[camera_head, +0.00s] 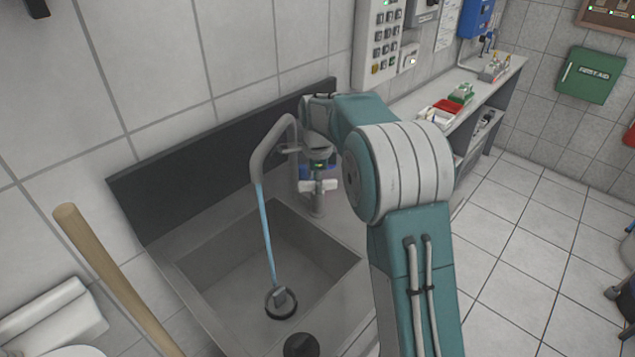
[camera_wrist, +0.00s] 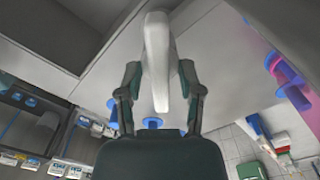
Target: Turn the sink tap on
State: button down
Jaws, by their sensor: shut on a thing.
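The grey sink tap (camera_head: 262,160) stands at the back of the metal sink (camera_head: 215,265), with its curved spout over the basin. A thin blue stream of water (camera_head: 266,232) runs from the spout down to the drain area. My gripper (camera_head: 318,180) is beside the spout, on its right, at the tap's handle. In the wrist view my gripper (camera_wrist: 160,72) is shut with its two dark fingers on either side of the pale tap handle (camera_wrist: 157,45). My arm and wrist hide part of the tap's body in the head view.
A tiled wall and dark backsplash (camera_head: 165,175) stand behind the sink. A wooden pole (camera_head: 115,275) slants across the lower left, near a white toilet (camera_head: 55,325). A shelf counter (camera_head: 460,85) with small items runs back right. The tiled floor at right is largely clear.

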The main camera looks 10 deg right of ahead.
dwell(0.4)
jog(key=c, duration=0.6)
grip_release()
jog(key=shift+w, duration=0.1)
